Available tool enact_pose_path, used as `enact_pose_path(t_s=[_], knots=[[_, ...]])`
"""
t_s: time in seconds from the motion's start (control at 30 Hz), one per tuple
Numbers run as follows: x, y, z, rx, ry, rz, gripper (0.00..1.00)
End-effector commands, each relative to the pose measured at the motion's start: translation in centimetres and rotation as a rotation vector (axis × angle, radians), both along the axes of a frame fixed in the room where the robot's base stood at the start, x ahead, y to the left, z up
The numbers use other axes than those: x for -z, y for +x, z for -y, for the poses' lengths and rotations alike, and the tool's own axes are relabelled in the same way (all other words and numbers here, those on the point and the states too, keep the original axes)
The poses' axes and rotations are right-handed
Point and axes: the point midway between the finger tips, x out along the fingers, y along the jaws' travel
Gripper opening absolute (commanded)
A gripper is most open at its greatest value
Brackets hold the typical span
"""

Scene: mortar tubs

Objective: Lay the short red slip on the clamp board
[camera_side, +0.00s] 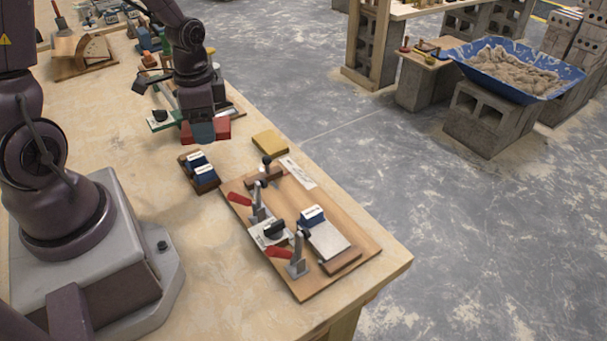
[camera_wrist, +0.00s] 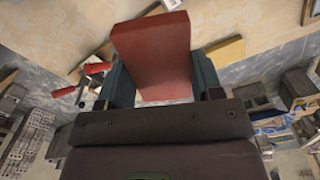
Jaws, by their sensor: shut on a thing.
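My gripper (camera_side: 203,132) is shut on a red slip (camera_side: 223,128), which it holds above the table to the left of and behind the clamp board. In the wrist view the red slip (camera_wrist: 152,45) sits between both fingers and sticks out past them. The wooden clamp board (camera_side: 362,245) lies near the table's front right corner. It bears two red-handled toggle clamps (camera_side: 257,205), a grey plate (camera_side: 328,239), dark wooden strips and a blue block with a white label (camera_side: 312,216). The slip is apart from the board.
A dark tray with blue labelled blocks (camera_side: 200,170) stands between my gripper and the board. A yellow block (camera_side: 270,142) lies behind the board. More tools and a wooden rack (camera_side: 85,52) fill the table's far end. A blue tub of mortar (camera_side: 515,68) stands off the table.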

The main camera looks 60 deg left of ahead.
Motion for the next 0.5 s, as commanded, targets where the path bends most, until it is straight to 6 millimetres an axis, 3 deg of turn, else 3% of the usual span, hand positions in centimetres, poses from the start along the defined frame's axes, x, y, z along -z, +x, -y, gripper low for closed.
enact_pose_path(t_s=[0.17, 0.3, 0.5], knots=[[-1.4, 3.8, 1.9, -0.302, 0.000, 0.003, 0.27], [-2.7, 7.0, 4.7, -0.485, 0.000, 0.003, 0.27], [-3.8, 10.2, 9.7, -0.456, 0.000, -0.001, 0.27]])
